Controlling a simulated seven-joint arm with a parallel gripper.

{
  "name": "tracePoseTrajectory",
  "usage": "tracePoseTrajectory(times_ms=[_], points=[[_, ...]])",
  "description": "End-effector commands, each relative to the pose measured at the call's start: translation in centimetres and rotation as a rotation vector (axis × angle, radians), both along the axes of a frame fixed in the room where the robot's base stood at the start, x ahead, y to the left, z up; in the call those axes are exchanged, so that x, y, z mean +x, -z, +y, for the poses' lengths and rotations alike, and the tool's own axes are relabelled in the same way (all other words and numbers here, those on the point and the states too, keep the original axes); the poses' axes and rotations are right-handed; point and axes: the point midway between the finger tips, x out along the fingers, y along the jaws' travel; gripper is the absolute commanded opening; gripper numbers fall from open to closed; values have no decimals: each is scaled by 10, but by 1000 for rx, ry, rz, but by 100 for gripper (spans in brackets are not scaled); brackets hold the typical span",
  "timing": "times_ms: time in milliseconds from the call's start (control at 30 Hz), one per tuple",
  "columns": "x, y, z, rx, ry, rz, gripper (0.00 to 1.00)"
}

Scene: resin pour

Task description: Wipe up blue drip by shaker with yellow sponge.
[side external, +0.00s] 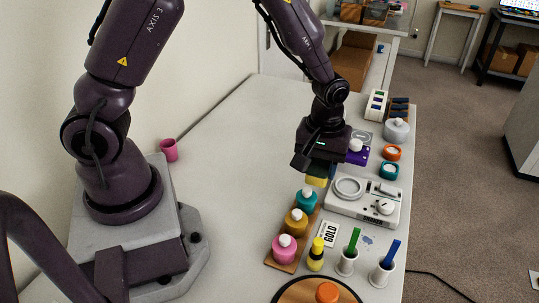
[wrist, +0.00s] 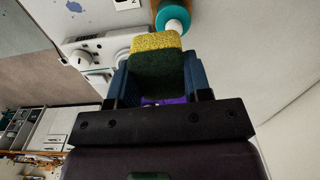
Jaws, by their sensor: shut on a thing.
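My gripper (side external: 321,168) is shut on the yellow sponge (side external: 316,181), holding it above the table behind the teal bottle. In the wrist view the sponge (wrist: 156,41) shows its yellow layer and a dark green layer between the blue fingers of my gripper (wrist: 156,76). The blue drip (side external: 367,240) is a small smear on the pale table, in front of the white shaker (side external: 340,208) and apart from the sponge. The drip also shows at the top left of the wrist view (wrist: 76,6).
Teal (side external: 306,200), ochre (side external: 296,222) and pink (side external: 285,248) bottles stand in a row on a wooden strip. Cups with a green stick (side external: 352,246) and a blue stick (side external: 388,258) stand near the drip. A yellow bottle (side external: 316,255) and a GOLD card (side external: 328,234) are close by.

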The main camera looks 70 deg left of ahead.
Motion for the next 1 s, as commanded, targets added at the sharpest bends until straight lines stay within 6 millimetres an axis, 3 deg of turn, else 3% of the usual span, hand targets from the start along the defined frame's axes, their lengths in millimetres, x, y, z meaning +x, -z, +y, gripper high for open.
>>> tracePoseTrajectory(times_ms=[100,200,400,600,1000], points=[[39,13,-40,0,288,5,26],[61,21,-71,-4,494,8,26],[83,33,-114,-10,761,9,26],[89,38,-126,-12,839,9,26],[88,68,-125,-13,835,9,26]])
